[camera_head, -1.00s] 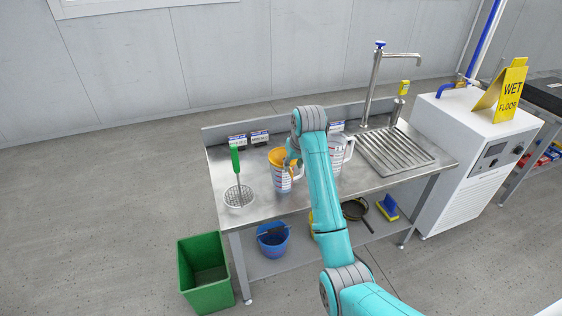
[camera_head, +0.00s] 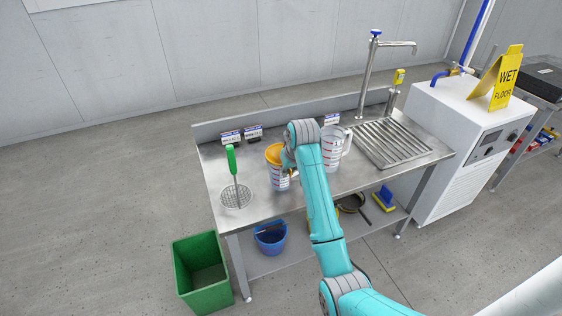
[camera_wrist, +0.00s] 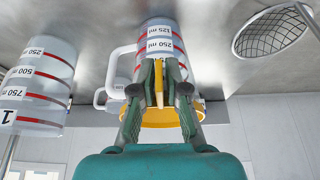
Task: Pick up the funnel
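The orange-yellow funnel (camera_head: 273,153) sits at the mouth of a clear measuring jug (camera_head: 280,182) on the steel bench. Its wide rim shows behind my fingers in the wrist view (camera_wrist: 158,120), where the jug (camera_wrist: 160,42) looks upside down. My gripper (camera_wrist: 159,78) is at the funnel's side, its two fingers close together with a thin yellow part of the funnel between them. In the head view my arm partly hides the gripper and the funnel's right side. I cannot tell whether the funnel is clear of the jug.
A second measuring jug (camera_head: 333,148) stands right of my arm and also shows in the wrist view (camera_wrist: 42,85). A drain rack (camera_head: 388,147) and tap are at the right. A green bin (camera_head: 201,275) stands on the floor.

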